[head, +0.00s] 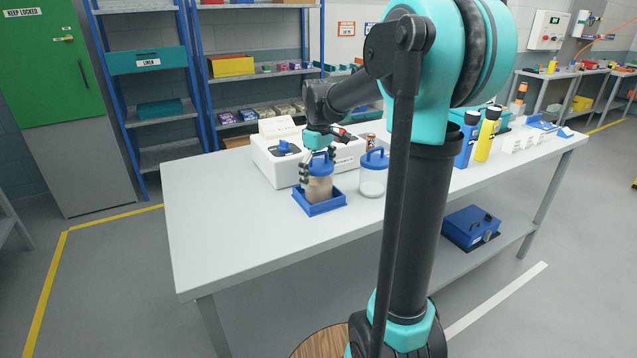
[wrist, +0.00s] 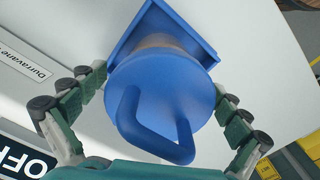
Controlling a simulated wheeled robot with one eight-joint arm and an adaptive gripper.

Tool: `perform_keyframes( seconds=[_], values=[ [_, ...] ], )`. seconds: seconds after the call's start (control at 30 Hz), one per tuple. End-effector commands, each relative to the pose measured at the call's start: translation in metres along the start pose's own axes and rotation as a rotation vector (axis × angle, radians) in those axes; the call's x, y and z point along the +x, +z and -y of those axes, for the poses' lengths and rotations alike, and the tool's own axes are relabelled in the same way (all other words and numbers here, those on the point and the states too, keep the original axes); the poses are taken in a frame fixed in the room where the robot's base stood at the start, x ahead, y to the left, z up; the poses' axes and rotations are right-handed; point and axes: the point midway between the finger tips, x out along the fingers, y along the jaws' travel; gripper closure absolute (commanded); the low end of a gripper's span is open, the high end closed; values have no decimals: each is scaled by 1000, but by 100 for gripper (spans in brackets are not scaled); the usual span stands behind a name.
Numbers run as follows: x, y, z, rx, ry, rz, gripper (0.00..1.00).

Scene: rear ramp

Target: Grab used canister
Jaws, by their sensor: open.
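A canister with a blue lid and loop handle and a brownish body (head: 319,187) stands upright in a blue square tray (head: 326,207) on the table. Its lid fills the middle of the wrist view (wrist: 160,95). My gripper (head: 318,170) is over this canister from above. In the wrist view my gripper (wrist: 158,103) is open, with one finger on each side of the lid and small gaps showing. A second canister (head: 372,175) with a blue lid and a clear, pale body stands to the right on the table, outside the tray. The tray's edge also shows in the wrist view (wrist: 205,48).
A white machine (head: 270,163) stands right behind the tray. Blue and yellow bottles (head: 487,135) stand farther right on the table (head: 230,235). The table's front left is clear. A blue box (head: 470,226) sits on the lower shelf.

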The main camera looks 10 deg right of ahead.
Motion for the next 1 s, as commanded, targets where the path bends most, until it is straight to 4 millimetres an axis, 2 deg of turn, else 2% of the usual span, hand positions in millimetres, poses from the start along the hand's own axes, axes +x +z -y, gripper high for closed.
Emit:
perform_keyframes(
  seconds=[0.13, 0.77, 1.0],
  values=[
    [0, 0, 0, 0, 0, 0, 1],
    [-1, 0, 0, 0, 0, 0, 79],
    [-1, 0, 0, 0, 0, 0, 80]
  ],
)
